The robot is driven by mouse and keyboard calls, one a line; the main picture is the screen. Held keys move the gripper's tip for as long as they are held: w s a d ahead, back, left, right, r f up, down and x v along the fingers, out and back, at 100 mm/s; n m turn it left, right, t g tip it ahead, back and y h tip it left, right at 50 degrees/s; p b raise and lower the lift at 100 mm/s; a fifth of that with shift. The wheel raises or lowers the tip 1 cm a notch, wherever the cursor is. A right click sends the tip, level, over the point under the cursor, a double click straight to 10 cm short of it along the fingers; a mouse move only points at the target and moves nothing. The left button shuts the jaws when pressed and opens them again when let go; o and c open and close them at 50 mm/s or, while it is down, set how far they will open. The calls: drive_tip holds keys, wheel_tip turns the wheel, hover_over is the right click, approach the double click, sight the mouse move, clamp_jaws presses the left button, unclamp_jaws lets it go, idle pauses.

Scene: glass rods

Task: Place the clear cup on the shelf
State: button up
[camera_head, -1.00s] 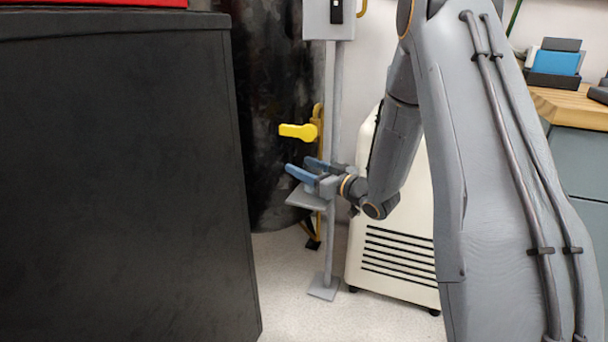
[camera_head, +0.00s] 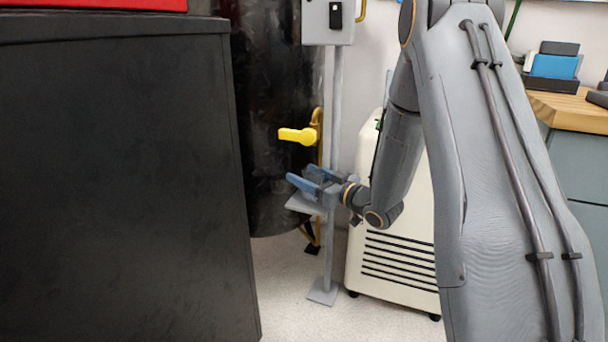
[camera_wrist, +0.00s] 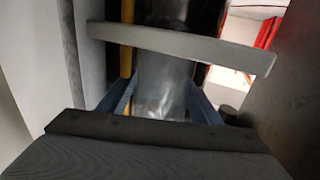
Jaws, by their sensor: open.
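My gripper (camera_head: 300,175) is open, its blue fingers pointing left just above a small grey plate, the shelf (camera_head: 303,204), on a thin stand. I cannot make out a clear cup in the head view. In the wrist view my fingers (camera_wrist: 158,98) stand apart on both sides of a greyish, see-through-looking shape with bright glints, perhaps the clear cup (camera_wrist: 160,103). I cannot tell whether it touches the fingers or what it rests on. A grey bar (camera_wrist: 180,43) crosses the wrist view beyond the fingers, perhaps the plate's edge.
A large black cabinet (camera_head: 115,190) fills the left, with a red thing (camera_head: 95,4) on top. A dark drum (camera_head: 265,100) and a yellow handle (camera_head: 298,136) stand behind the gripper. A cream wheeled unit (camera_head: 400,265) stands close to my arm. A wooden counter (camera_head: 570,110) is at right.

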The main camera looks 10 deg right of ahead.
sight(322, 182)
drive_tip(key=p+v, duration=0.3)
drive_tip(key=v, duration=0.8)
